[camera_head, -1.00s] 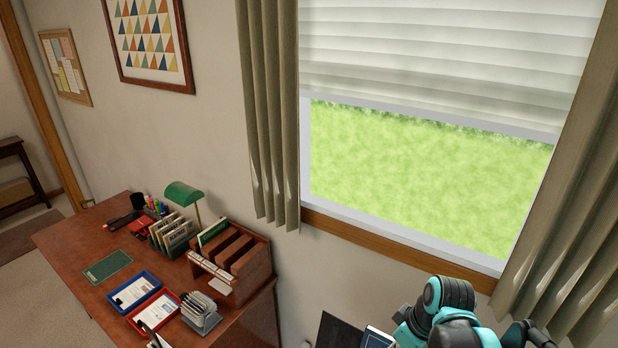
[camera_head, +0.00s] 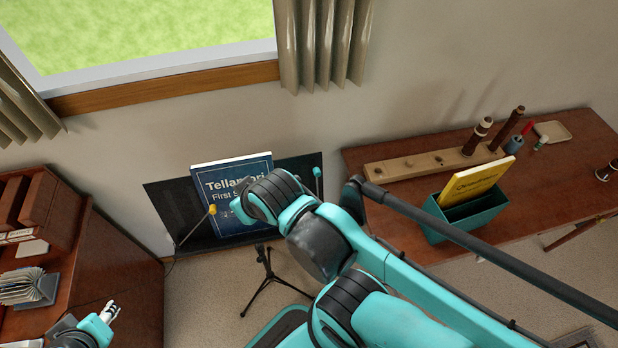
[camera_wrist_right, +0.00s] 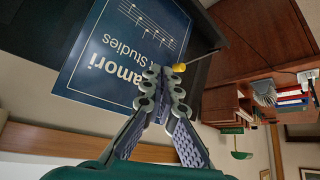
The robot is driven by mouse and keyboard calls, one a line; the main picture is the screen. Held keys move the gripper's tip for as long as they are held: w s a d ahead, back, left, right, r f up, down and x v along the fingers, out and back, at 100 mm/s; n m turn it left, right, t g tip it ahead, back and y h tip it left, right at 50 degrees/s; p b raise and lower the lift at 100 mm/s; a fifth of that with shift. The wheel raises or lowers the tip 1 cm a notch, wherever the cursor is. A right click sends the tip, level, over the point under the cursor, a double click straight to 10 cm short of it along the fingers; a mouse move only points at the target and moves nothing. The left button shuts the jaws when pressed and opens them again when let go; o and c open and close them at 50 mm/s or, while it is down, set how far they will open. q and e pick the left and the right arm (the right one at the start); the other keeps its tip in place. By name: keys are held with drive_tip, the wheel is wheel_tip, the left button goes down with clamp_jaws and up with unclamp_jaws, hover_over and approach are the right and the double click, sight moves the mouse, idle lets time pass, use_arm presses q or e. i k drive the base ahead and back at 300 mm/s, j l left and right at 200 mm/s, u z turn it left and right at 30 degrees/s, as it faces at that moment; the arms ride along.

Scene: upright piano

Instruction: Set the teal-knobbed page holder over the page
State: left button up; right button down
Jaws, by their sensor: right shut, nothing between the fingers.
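A dark blue book (camera_head: 220,180) titled "Tellamori First..." stands on a black music stand (camera_head: 180,205). A teal-knobbed page holder (camera_head: 316,172) rises at the stand's right edge, its knob beside the book. A yellow-knobbed page holder (camera_head: 212,210) leans near the book's lower left; its knob also shows in the right wrist view (camera_wrist_right: 179,67). My right gripper (camera_wrist_right: 165,76) is shut and empty, its tips in front of the book and close to the yellow knob. In the head view my right arm hides it. My left gripper (camera_head: 110,311) is at the lower left, away from the stand.
A brown desk with a wooden organizer (camera_head: 35,205) stands at the left. A wooden table (camera_head: 560,165) at the right holds a teal box (camera_head: 465,215) with a yellow book. A small black tripod (camera_head: 263,280) stands on the floor below the music stand.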

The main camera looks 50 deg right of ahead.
sight(317, 171)
drive_tip(key=k+z, duration=0.15)
drive_tip(key=z, duration=1.4)
drive_tip(key=k+z, duration=0.2)
drive_tip(key=z, duration=0.15)
drive_tip(key=k+z, duration=0.3)
drive_tip(key=i, duration=0.1)
